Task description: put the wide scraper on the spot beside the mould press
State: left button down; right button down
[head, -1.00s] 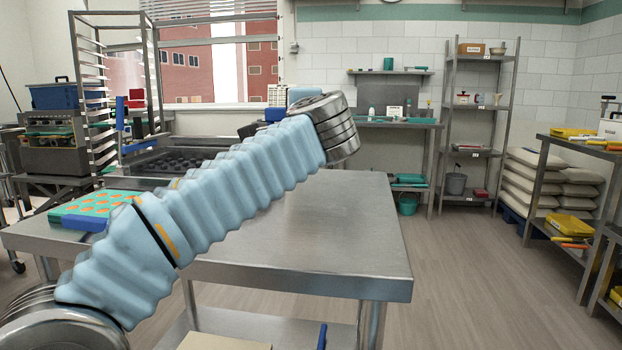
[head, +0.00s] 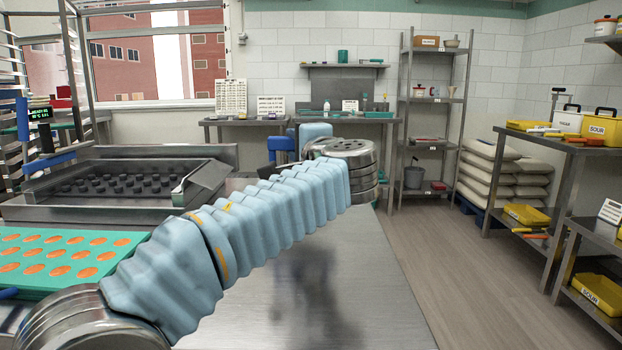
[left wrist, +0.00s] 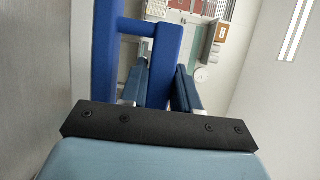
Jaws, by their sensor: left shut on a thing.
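My left arm crosses the head view, and my left gripper (head: 282,150) shows as a small blue shape at its far end, above the steel table. In the left wrist view, bright blue bars (left wrist: 166,65) stand at the fingers of this gripper (left wrist: 160,95). They appear to be the wide scraper, gripped and held off the table, but its full outline is hidden. The mould press appears to be the steel unit (head: 95,208) with dark knobs at the left. My right gripper is out of view.
A green mould tray (head: 88,240) with orange pieces lies at the left. The steel table (head: 330,285) is bare right of my arm. Shelves (head: 432,100), stacked sacks (head: 500,170) and a side bench (head: 540,140) with yellow containers stand beyond a clear floor.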

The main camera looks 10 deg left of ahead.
pick_arm(q)
jog(key=d+f, duration=0.2)
jog(key=shift+w+d+f, duration=0.1)
jog(key=shift+w+f, duration=0.3)
jog(key=shift+w+d+f, duration=0.1)
jog(key=shift+d+f, duration=0.1)
jog(key=shift+f, duration=0.8)
jog(key=shift+w+d+f, duration=0.1)
jog(key=shift+d+f, duration=0.05)
jog(key=shift+f, duration=0.8)
jog(key=shift+f+b, duration=0.2)
jog(key=shift+b, duration=0.25)
jog(key=c, duration=0.8)
grip_release()
jog(key=shift+r, duration=0.1)
jog(key=shift+s+d+r, duration=0.1)
jog(key=shift+s, duration=0.05)
jog(key=b+v, duration=0.1)
jog(key=v, duration=1)
jog(key=shift+s+d, duration=0.15)
jog(key=shift+s, duration=0.15)
